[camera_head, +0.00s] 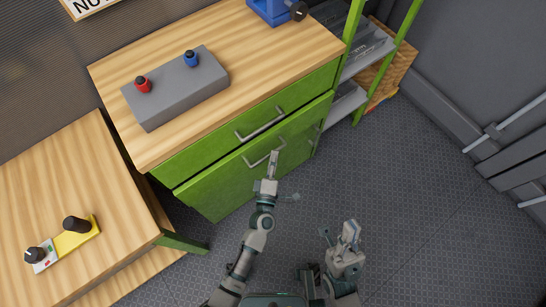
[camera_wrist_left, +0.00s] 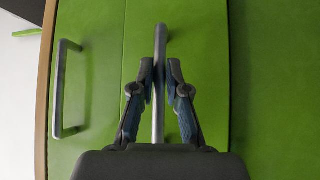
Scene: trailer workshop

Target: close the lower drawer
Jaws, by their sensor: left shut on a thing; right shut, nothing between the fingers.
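The green lower drawer (camera_head: 226,188) is the bottom front of the wood-topped cabinet. Its front seems to stand out a little from the upper drawer (camera_head: 200,150); the gap is hard to judge. Its metal handle (camera_head: 251,163) is held by my left gripper (camera_head: 273,157). In the left wrist view the fingers of my left gripper (camera_wrist_left: 160,75) close around the lower handle (camera_wrist_left: 160,115) from both sides. The upper drawer's handle (camera_wrist_left: 60,90) is free, left of it in that view. My right gripper (camera_head: 349,230) is shut and empty above the floor, away from the cabinet.
A grey box (camera_head: 178,92) with a red and a blue knob sits on the cabinet top (camera_head: 235,45). A wooden table (camera_head: 75,180) with a yellow control piece (camera_head: 72,243) stands at the left. A green-framed shelf (camera_head: 352,62) adjoins the cabinet. The floor (camera_head: 400,180) at right is clear.

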